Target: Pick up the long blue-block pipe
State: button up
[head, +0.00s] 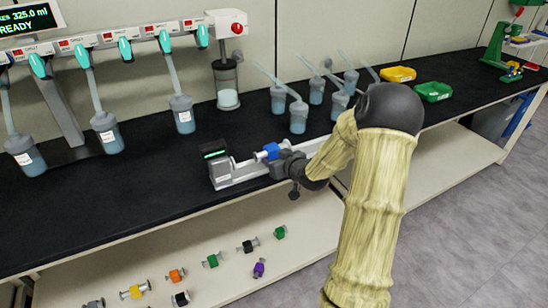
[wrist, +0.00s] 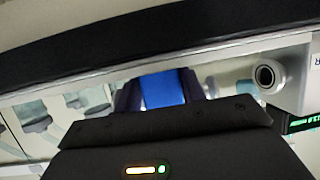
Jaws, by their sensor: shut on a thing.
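The blue-block pipe (head: 270,151) is at the measuring device near the front edge of the black bench, in the middle of the head view. Its blue block (wrist: 163,88) also shows in the wrist view, between my dark fingers. My gripper (head: 282,158) is shut on this block. My gripper and arm partly hide the pipe, so its full length and whether it touches the device cannot be told.
The device has a small display box (head: 215,164) at its left end and a light rail. Several coloured pipe pieces lie on the lower shelf (head: 230,236). Flasks (head: 298,118) stand behind, with yellow (head: 398,74) and green (head: 433,91) trays to the right.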

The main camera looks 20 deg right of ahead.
aim_at(274, 149)
notch_tip(274, 149, up, 10)
jog(key=shift+s+a+p, duration=0.1)
jog(key=shift+p, duration=0.9)
